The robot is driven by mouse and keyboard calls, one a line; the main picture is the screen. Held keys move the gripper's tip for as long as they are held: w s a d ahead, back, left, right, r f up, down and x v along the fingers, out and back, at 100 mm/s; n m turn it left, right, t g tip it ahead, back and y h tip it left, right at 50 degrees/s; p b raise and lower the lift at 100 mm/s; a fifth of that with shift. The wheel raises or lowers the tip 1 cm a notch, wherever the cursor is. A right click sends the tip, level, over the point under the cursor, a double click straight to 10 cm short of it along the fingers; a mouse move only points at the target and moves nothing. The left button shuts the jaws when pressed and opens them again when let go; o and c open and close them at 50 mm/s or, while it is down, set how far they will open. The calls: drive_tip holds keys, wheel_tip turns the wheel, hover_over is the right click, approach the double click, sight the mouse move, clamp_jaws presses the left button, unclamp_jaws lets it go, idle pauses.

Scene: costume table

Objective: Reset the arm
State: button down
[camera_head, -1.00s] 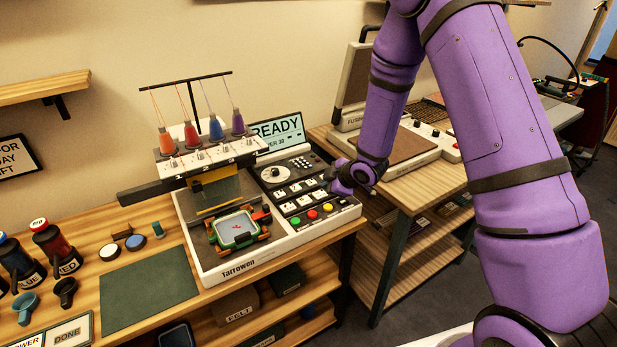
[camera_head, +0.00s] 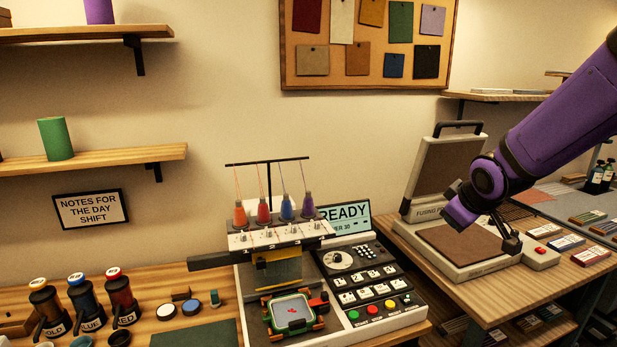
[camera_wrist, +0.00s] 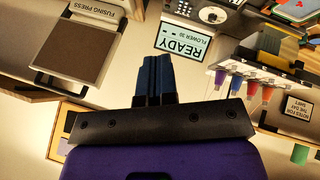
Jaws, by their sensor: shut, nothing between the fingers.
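My arm (camera_head: 560,115) is purple and reaches in from the upper right of the head view, its wrist end raised in front of the fusing press. My gripper (camera_wrist: 155,62) shows in the wrist view with its blue fingers together and nothing between them. Its fingers are hard to make out in the head view.
The embroidery machine (camera_head: 395,322) stands left of the arm, its screen (camera_head: 345,216) reading READY. The fusing press (camera_head: 452,170) stands open on the right table. Several bottles (camera_head: 82,295) stand at the left. A pinboard (camera_head: 300,82) hangs above; the wall space below it is clear.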

drive_tip(key=s+r+m+g, duration=0.1)
drive_tip(key=s+r+m, duration=0.2)
drive_tip(key=s, duration=1)
drive_tip(key=s+r+m+g, duration=0.1)
drive_tip(key=s+r+m, duration=0.3)
drive_tip(key=s, duration=0.9)
wheel_tip(320, 180, up, 4)
drive_tip(key=shift+s+a+f+g, duration=0.15)
drive_tip(key=shift+s+f+g, duration=0.15)
drive_tip(key=shift+s, duration=0.1)
